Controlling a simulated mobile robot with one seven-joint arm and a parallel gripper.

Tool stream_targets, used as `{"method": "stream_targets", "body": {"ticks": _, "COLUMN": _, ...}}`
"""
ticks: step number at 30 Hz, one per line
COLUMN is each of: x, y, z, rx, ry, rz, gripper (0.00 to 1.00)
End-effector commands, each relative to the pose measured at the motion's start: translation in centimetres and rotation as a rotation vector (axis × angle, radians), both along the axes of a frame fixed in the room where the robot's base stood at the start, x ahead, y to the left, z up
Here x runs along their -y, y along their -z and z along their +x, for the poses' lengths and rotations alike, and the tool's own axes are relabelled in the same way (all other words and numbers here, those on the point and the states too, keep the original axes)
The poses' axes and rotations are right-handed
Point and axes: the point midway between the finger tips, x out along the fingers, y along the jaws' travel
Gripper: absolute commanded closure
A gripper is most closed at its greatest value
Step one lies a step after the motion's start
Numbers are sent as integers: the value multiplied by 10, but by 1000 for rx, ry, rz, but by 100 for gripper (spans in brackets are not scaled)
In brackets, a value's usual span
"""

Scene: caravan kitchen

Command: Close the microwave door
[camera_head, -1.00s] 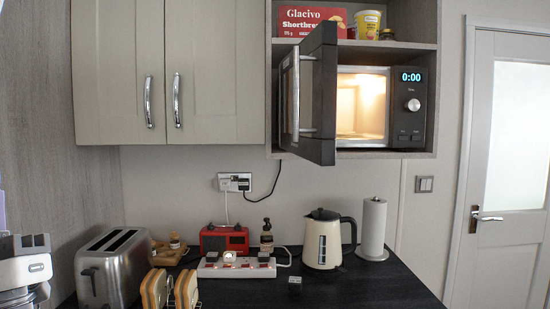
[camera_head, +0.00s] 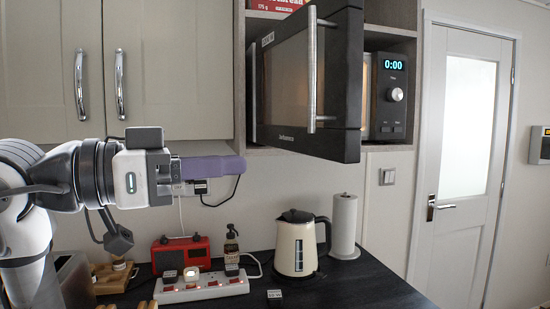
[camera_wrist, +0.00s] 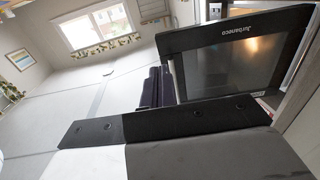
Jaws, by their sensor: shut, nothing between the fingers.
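The microwave (camera_head: 386,95) sits in a wall shelf with its display lit at 0:00. Its dark door (camera_head: 340,80) is partly open and swung out towards me, with an upright silver handle (camera_head: 312,75) near its free edge. The door also shows in the wrist view (camera_wrist: 235,60), at the upper right. My gripper (camera_head: 240,168) has purple fingers that look closed and empty. In the head view it is left of the door and a little below its lower edge. In the wrist view the fingers (camera_wrist: 155,88) are beside the door's left edge; I cannot tell whether they touch it.
Cabinet doors (camera_head: 120,70) are above my arm. A kettle (camera_head: 302,243), paper towel roll (camera_head: 344,225), red radio (camera_head: 181,253), bottle (camera_head: 231,248) and power strip (camera_head: 200,287) stand on the counter below. A white door (camera_head: 465,160) is at the right.

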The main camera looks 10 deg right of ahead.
Motion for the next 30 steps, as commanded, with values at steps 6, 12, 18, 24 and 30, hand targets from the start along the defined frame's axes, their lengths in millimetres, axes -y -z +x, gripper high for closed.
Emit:
{"method": "stream_targets", "body": {"ticks": 6, "x": 32, "y": -3, "z": 6, "rx": 0, "ry": 3, "rz": 0, "gripper": 100}}
{"method": "stream_targets", "body": {"ticks": 12, "x": 75, "y": -4, "z": 15, "rx": 0, "ry": 2, "rz": -1, "gripper": 100}}
{"method": "stream_targets", "body": {"ticks": 18, "x": 111, "y": -4, "z": 22, "rx": -1, "ry": 0, "rz": -2, "gripper": 100}}
{"method": "stream_targets", "body": {"ticks": 24, "x": 130, "y": -2, "z": 26, "rx": 0, "ry": -1, "rz": -3, "gripper": 100}}
{"method": "stream_targets", "body": {"ticks": 30, "x": 134, "y": 0, "z": 27, "rx": 1, "ry": -2, "rz": -4, "gripper": 100}}
